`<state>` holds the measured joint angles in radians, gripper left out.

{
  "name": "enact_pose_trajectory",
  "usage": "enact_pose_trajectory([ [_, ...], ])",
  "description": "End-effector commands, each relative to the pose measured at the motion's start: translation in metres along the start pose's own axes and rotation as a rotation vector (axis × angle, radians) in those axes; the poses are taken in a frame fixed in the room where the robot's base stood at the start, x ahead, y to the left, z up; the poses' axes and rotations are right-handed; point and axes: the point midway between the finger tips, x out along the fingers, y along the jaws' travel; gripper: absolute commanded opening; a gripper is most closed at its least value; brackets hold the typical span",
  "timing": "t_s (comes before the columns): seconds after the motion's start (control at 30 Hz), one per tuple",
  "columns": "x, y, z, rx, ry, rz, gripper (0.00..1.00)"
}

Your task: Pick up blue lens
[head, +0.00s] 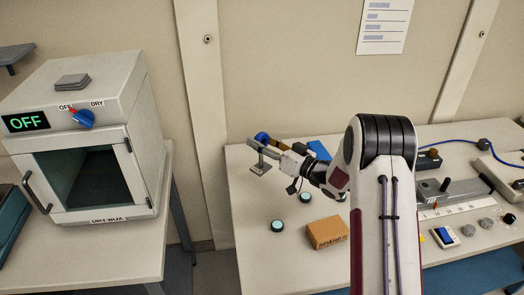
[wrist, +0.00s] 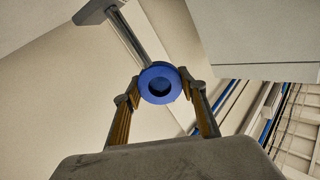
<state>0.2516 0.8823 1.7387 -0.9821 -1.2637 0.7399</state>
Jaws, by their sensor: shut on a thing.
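The blue lens is a thick blue ring with a dark centre, seen between my fingertips in the wrist view (wrist: 160,66). A grey post with a flat grey foot (wrist: 97,10) extends from behind it. In the head view the blue lens (head: 262,137) shows at the tip of my gripper (head: 268,149), above the grey post and foot (head: 260,169), over the left part of the bench. My gripper is shut on the blue lens, with one finger on each side. Whether the foot touches the bench is hard to tell.
Several dark round pieces with teal tops (head: 277,226) and a brown carton (head: 326,232) are on the bench in front. A blue item (head: 318,149) lies behind my arm. A dry box (head: 88,150) reading OFF, door closed, stands on the left table. Instruments fill the right side.

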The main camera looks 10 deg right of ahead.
Motion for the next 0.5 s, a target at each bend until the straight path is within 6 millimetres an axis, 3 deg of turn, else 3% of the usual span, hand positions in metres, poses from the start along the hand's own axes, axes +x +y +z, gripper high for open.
enact_pose_trajectory([
  [0.17, 0.0000, -0.0034, -0.0105, 0.000, 0.001, 0.000, 0.00],
  [0.5, 0.0000, -0.0039, -0.0121, 0.000, 0.000, 0.000, 0.00],
])
